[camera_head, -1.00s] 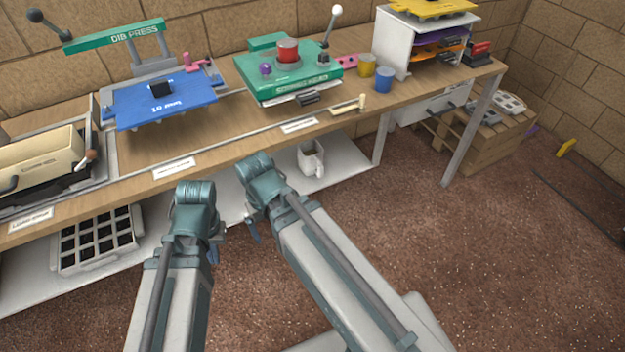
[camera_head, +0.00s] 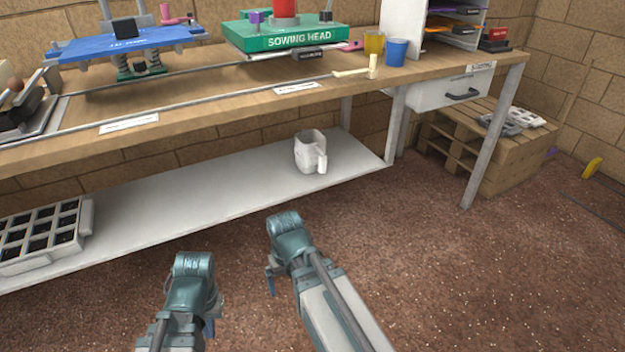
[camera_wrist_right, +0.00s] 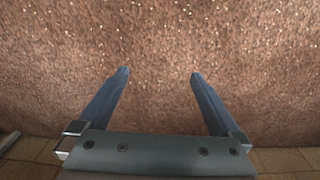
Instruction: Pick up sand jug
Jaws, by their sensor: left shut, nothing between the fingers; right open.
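A white jug (camera_head: 308,153) stands upright on the pale lower shelf under the workbench in the head view, with its handle toward the right front. It is the only jug I see; its contents are hidden. My right gripper (camera_head: 270,283) hangs in front of the shelf, below and left of the jug and apart from it. In the right wrist view my right gripper (camera_wrist_right: 159,73) is open and empty above the brown floor. My left gripper (camera_head: 210,328) is lower and further left, shut and empty, mostly hidden by its wrist.
The wooden workbench top (camera_head: 215,110) overhangs the shelf (camera_head: 200,200). A bench leg (camera_head: 490,140) stands to the right. A seedling tray (camera_head: 85,215) lies on the shelf's left. A pallet stack (camera_head: 470,155) is at right. The floor (camera_head: 440,270) in front is clear.

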